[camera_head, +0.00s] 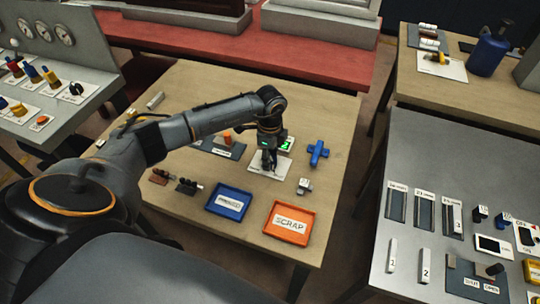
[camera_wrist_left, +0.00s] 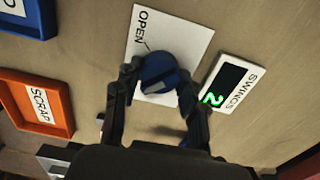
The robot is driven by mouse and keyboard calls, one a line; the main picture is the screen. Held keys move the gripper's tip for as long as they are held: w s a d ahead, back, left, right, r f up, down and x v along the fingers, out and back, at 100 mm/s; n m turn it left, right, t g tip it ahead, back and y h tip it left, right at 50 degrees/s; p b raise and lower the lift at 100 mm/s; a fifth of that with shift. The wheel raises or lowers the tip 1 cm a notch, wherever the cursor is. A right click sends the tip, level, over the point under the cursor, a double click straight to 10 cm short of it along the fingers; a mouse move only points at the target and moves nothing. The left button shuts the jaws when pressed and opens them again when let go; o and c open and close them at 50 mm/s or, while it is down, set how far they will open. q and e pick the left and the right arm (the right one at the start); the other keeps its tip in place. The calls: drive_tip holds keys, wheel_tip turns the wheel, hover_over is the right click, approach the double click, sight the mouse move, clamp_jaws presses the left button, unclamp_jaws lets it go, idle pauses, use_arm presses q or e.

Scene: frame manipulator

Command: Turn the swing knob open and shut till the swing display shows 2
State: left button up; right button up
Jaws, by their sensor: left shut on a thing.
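The blue swing knob (camera_wrist_left: 158,72) is round with a grey bar across it, on a white card (camera_wrist_left: 190,38) marked OPEN. My left gripper (camera_wrist_left: 157,88) has a finger on either side of the knob and is shut on it. The swing display (camera_wrist_left: 224,84) beside the card is labelled SWINGS and shows a green 2. In the head view my left gripper (camera_head: 268,165) points down over the white card (camera_head: 283,168) and hides the knob. The display's green light (camera_head: 288,143) shows behind it. My right gripper is out of view.
A blue tray (camera_head: 229,216) and an orange SCRAP tray (camera_head: 270,232) stand at the table's front. A blue cross-shaped handle (camera_head: 318,153) and a small grey block (camera_head: 304,186) are to the right. Dark parts (camera_head: 188,186) lie left of the trays. A grey bench (camera_head: 400,155) stands farther right.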

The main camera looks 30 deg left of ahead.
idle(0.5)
use_arm(q)
drive_tip(key=o, duration=1.1)
drive_tip(key=shift+o, duration=0.2)
drive_tip(key=shift+r, duration=0.1)
wheel_tip(320, 180, up, 12)
